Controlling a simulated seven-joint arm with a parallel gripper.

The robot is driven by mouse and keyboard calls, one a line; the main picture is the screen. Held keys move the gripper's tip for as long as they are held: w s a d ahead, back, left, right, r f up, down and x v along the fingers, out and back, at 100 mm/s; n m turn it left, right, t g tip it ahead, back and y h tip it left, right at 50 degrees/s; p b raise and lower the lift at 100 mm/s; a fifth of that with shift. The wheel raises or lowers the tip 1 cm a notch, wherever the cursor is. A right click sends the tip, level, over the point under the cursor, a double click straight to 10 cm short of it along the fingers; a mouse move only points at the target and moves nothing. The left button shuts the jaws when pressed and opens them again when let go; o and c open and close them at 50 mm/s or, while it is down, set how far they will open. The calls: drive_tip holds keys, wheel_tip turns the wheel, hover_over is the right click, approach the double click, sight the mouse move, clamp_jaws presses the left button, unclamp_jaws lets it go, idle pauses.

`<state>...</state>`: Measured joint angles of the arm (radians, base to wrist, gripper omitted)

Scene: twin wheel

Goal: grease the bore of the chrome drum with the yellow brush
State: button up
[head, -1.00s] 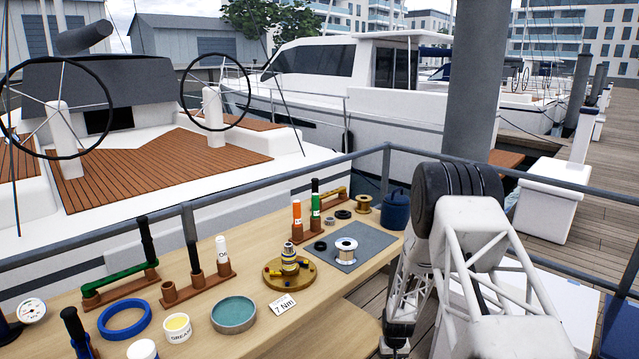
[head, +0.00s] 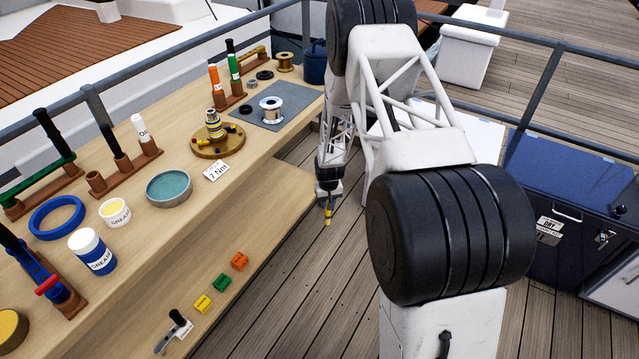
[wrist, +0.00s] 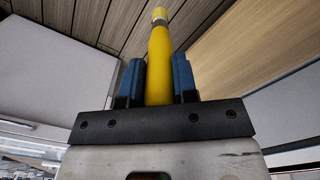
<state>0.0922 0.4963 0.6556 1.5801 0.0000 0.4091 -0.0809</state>
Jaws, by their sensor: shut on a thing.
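The chrome drum (head: 270,108) stands upright on a grey mat (head: 292,122) at the far end of the bench; its bore is too small to see into. The yellow brush (head: 328,214) hangs from my gripper (head: 327,196), past the bench's edge and above the deck. In the wrist view my gripper (wrist: 157,78) has its blue fingers shut on the brush's yellow handle (wrist: 160,62). The brush's far end is pale, and its bristles are not clear. An open grease tub with yellow contents (head: 116,211) stands on the left of the bench.
A brass disc with a stepped hub (head: 218,145) stands near the mat, with a 7 Nm card (head: 216,171) beside it. A teal-filled round tin (head: 169,188) is farther left. The lower shelf (head: 270,215) holds small coloured blocks. A railing runs behind the bench.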

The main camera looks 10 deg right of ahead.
drive_tip(key=w+d+r+m, duration=0.2)
drive_tip(key=w+d+r, duration=0.1)
drive_tip(key=w+r, duration=0.8)
drive_tip(key=w+d+r+m, duration=0.2)
drive_tip(key=w+d+r, duration=0.2)
drive_tip(key=w+r, duration=0.7)
drive_tip(key=w+d+r+m, duration=0.25)
drive_tip(key=w+r, duration=0.35)
drive_tip(key=r, duration=1)
drive_tip(key=s+a+r+n, duration=0.3)
drive_tip(key=a+r, duration=0.5)
drive_tip(key=a, duration=0.4)
drive_tip(key=s+a+r+n, duration=0.3)
drive_tip(key=a+r, duration=0.5)
drive_tip(key=a, duration=0.5)
drive_tip(key=shift+s+r+n, duration=0.35)
drive_tip(key=shift+s, duration=0.5)
drive_tip(key=shift+a, duration=0.1)
drive_tip(key=shift+f, duration=3.2)
